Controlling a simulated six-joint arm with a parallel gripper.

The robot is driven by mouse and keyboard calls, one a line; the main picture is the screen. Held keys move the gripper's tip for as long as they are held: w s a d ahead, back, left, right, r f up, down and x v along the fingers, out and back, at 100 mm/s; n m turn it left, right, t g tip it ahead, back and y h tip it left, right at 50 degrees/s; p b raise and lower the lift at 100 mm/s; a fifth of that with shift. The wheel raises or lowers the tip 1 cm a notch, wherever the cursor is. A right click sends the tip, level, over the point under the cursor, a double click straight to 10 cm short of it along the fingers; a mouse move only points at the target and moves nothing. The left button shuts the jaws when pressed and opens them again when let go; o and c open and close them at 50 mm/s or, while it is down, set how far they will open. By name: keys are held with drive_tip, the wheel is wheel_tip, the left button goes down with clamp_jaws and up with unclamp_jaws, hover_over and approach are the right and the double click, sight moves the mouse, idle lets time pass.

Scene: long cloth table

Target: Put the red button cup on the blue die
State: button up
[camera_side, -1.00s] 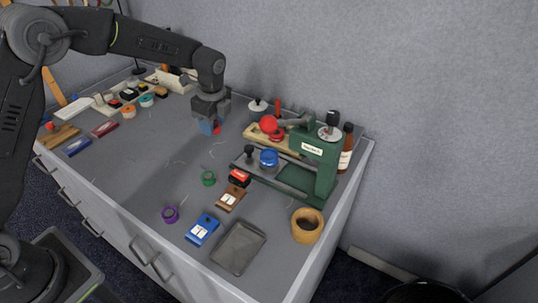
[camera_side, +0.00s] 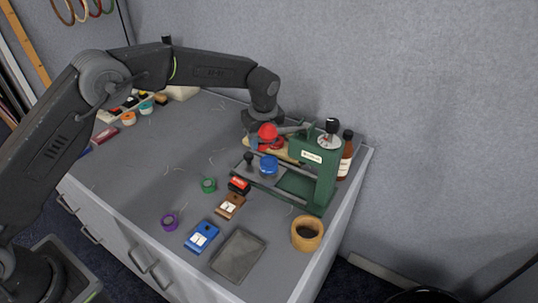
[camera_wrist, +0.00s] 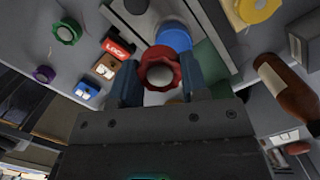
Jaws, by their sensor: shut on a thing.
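The red button cup (camera_wrist: 160,68), scalloped with a pale centre, sits between the two blue fingers of my gripper (camera_wrist: 160,80) in the wrist view. My gripper is shut on it. The blue die (camera_side: 268,166) is a round blue piece on the sliding plate of the green press (camera_side: 315,165). It also shows just beyond the cup in the wrist view (camera_wrist: 174,37). In the side view my gripper (camera_side: 262,142) is above and behind the die, next to the press.
A brown bottle (camera_side: 346,156) stands behind the press. The table's left middle is clear.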

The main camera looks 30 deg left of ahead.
sight(268, 162)
drive_tip(key=shift+w+d+f, duration=0.25)
drive_tip(key=shift+d+f, duration=0.45)
drive_tip(key=shift+d, duration=0.3)
drive_tip(key=shift+f, duration=1.9)
drive_tip(key=shift+f, duration=0.15)
